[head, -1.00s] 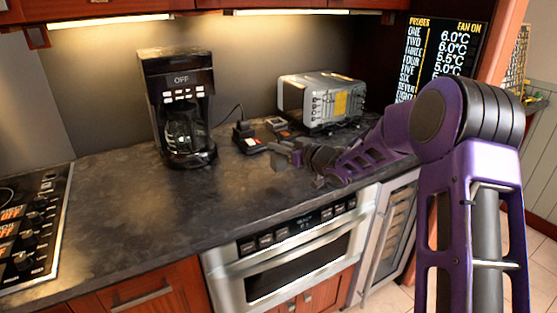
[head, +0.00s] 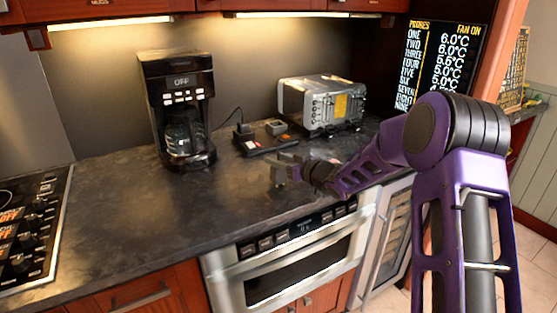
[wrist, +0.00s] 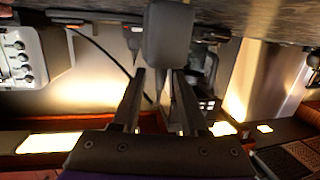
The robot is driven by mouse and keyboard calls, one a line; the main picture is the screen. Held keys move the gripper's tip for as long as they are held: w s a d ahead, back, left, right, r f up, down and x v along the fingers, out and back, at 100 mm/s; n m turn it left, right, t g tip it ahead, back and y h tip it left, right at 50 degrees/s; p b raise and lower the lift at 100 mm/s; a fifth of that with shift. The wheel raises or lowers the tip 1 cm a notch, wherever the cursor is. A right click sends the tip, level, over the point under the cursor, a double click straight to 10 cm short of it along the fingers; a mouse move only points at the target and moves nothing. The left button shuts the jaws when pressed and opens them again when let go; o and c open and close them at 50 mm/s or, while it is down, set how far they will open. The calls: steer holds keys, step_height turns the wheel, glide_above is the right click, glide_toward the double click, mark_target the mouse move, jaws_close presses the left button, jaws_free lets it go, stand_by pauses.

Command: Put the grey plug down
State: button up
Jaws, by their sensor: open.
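A grey plug (wrist: 167,35) shows large in the upside-down wrist view, just beyond the fingertips of my gripper (wrist: 160,80). The fingers are apart and nothing is clearly between them. A grey block (head: 276,127), which looks like the same plug, stands at the back of the counter by a black strip in the head view. My gripper (head: 281,173) is over the counter in front of that strip, pointing left. What the plug's base rests on is hard to see.
The black strip (head: 265,145) has a red switch and a black plug (head: 243,130) beside it. A coffee maker (head: 178,110) stands to the left and a toaster (head: 322,102) behind right. The dark counter (head: 150,215) is clear at front left.

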steer(key=shift+d+r, duration=0.1)
steer(key=shift+r, duration=0.1)
steer(key=v, duration=1.2)
steer(key=shift+p, duration=0.4)
steer(key=shift+f, duration=0.15)
